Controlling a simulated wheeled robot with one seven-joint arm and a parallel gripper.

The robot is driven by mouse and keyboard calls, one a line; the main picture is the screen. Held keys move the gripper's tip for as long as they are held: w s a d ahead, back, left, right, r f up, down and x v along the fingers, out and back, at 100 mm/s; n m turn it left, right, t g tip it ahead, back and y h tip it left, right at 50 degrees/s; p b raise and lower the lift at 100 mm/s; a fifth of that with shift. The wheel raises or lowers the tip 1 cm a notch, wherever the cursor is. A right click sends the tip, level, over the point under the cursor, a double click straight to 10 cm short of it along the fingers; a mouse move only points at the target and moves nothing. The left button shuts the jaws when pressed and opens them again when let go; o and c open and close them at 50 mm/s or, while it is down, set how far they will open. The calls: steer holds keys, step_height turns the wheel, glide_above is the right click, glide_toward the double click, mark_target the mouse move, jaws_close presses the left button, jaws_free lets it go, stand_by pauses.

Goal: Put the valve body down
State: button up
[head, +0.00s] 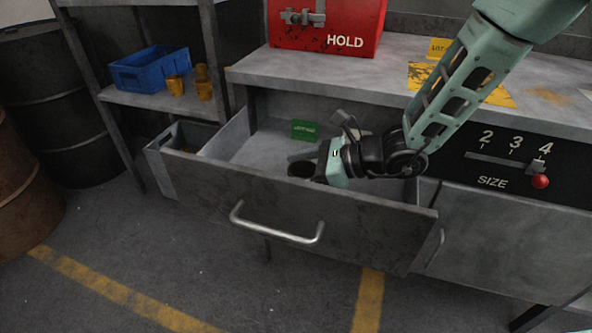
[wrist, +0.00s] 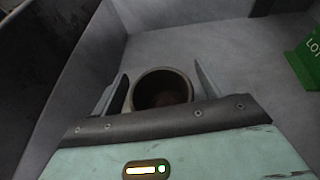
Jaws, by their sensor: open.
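The valve body, a round hollow piece with a dark bore (wrist: 163,91), stands upright on the floor of the open drawer (head: 262,142). In the wrist view my gripper (wrist: 160,76) is open, with one finger on each side of the valve body. A gap shows at the right finger; I cannot tell whether the left finger touches it.
A green lot tag (head: 304,130) is in the drawer behind the valve body. The drawer front with its handle (head: 275,232) sticks out. A red HOLD box (head: 325,28) stands on the bench (head: 380,75).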

steer(key=shift+r, duration=0.25)
steer(key=p+v, duration=0.2)
steer(key=v, duration=1)
steer(key=shift+r, duration=0.1)
